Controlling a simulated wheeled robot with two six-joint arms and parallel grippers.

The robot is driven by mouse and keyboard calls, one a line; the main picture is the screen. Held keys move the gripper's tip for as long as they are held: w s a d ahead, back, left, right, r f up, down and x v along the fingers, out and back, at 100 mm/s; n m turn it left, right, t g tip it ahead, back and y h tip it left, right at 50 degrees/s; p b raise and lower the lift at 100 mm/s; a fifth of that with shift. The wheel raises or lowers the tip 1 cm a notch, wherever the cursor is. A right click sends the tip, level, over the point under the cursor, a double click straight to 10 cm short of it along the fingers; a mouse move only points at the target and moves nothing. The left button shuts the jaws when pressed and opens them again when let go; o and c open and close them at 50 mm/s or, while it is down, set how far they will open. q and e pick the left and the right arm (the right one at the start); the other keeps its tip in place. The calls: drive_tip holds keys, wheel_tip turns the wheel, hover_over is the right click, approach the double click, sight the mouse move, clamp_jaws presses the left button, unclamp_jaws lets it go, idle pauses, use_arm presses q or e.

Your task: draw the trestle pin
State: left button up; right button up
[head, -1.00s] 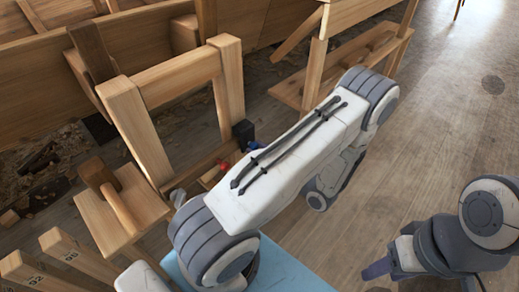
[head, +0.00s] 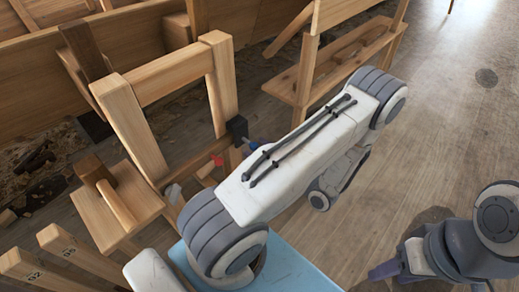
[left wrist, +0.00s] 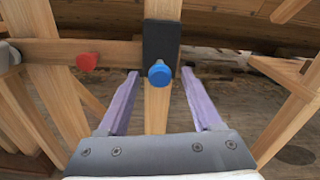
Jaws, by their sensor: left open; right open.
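The wooden trestle (head: 130,120) stands left of centre in the head view. In the left wrist view a black block (left wrist: 161,45) is fixed to its upright, with a blue round-headed knob (left wrist: 160,73) sticking out toward me. A red knob (left wrist: 87,62) sits on the crossbar to the left. I cannot tell which knob is the trestle pin. My left gripper (left wrist: 160,76) is open, its purple fingers to either side of the blue knob, apart from it. In the head view my left arm mostly hides this gripper. My right gripper (head: 400,268) is open and empty at lower right.
A small wooden bench (head: 112,205) stands left of the trestle, with numbered wooden posts (head: 60,240) at lower left. A wooden stand with a shelf (head: 330,65) is at the back. Planked hull sides (head: 35,75) run behind. The floor at right is clear.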

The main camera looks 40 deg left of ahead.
use_arm(q)
drive_tip(key=d+p, duration=0.1)
drive_tip(key=d, duration=0.9)
drive_tip(key=shift+d, duration=0.2)
drive_tip(key=s+d+r+n+h, duration=0.5)
drive_tip(key=s+d+r+h, duration=0.25)
drive_tip(key=d+h, duration=0.3)
drive_tip(key=s+d+r+n+h, duration=0.4)
drive_tip(key=s+d+r+h, duration=0.2)
drive_tip(key=d+r+h, duration=0.4)
wheel_tip(320, 180, up, 23)
drive_tip(key=y+p, duration=0.1)
drive_tip(key=p, duration=2.4)
drive_tip(key=shift+w+d, duration=0.15)
drive_tip(key=shift+d, duration=0.3)
drive_tip(key=shift+y, duration=0.25)
